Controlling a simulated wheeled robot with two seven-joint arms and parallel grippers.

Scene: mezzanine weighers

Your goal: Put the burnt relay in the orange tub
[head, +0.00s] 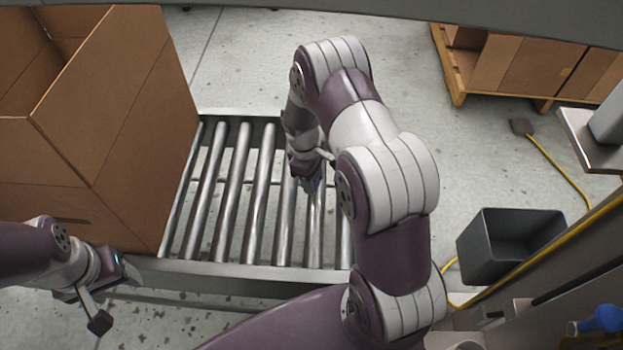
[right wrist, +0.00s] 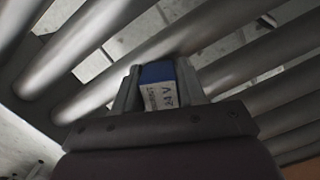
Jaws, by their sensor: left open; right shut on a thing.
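My right gripper (head: 312,182) is low over the metal roller conveyor (head: 225,271). In the right wrist view the right gripper (right wrist: 160,80) is shut on a small blue block (right wrist: 157,73) with a white, black-lettered label. This block may be the relay; I see no burn marks on it. My left gripper (head: 112,300) is open and empty at the lower left, in front of the cardboard box. I see no orange tub in either view.
A large open cardboard box (head: 120,150) stands on the conveyor's left part. A dark grey bin (head: 485,250) is at the right, near a yellow cable (head: 560,170). Boxes on a wooden pallet (head: 456,75) stand at the back right. A blue object (head: 607,318) is at the lower right.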

